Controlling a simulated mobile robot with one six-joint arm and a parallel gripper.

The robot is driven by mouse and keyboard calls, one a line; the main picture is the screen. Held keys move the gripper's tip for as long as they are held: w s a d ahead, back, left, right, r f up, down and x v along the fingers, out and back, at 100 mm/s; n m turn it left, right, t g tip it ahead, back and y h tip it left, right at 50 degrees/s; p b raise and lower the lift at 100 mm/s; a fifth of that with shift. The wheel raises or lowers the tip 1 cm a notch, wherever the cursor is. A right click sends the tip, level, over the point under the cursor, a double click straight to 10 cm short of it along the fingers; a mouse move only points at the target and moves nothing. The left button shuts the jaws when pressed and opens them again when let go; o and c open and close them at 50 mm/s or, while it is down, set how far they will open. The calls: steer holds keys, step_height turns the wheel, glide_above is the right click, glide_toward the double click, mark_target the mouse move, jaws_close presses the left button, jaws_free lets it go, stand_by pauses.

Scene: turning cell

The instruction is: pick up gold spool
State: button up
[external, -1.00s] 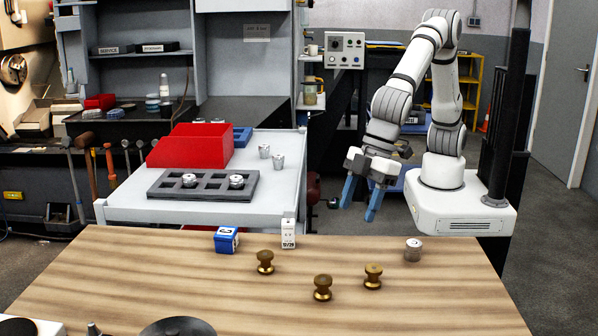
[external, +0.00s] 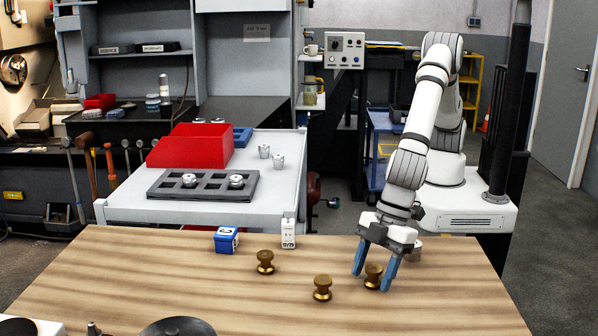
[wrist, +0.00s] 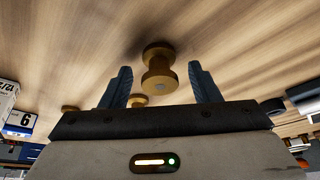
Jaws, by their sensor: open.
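Three gold spools stand on the wooden table in the external view: one at the left (external: 265,262), one at the front middle (external: 323,288), and one at the right (external: 373,276). My gripper (external: 374,282) is open, with its blue fingers on either side of the right spool. In the wrist view that spool (wrist: 158,70) lies between the open fingers, a little beyond their tips or level with them. I see no clear contact. Another gold spool (wrist: 138,101) shows partly behind the gripper body in the wrist view.
A blue box (external: 227,240) and a white box (external: 289,234) stand at the table's back edge. A silver cylinder is mostly hidden behind my gripper. A grey tray (external: 204,196) and a red bin (external: 190,146) sit on the cart beyond.

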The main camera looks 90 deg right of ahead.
steer(key=shift+c, duration=0.2)
steer(key=c, duration=1)
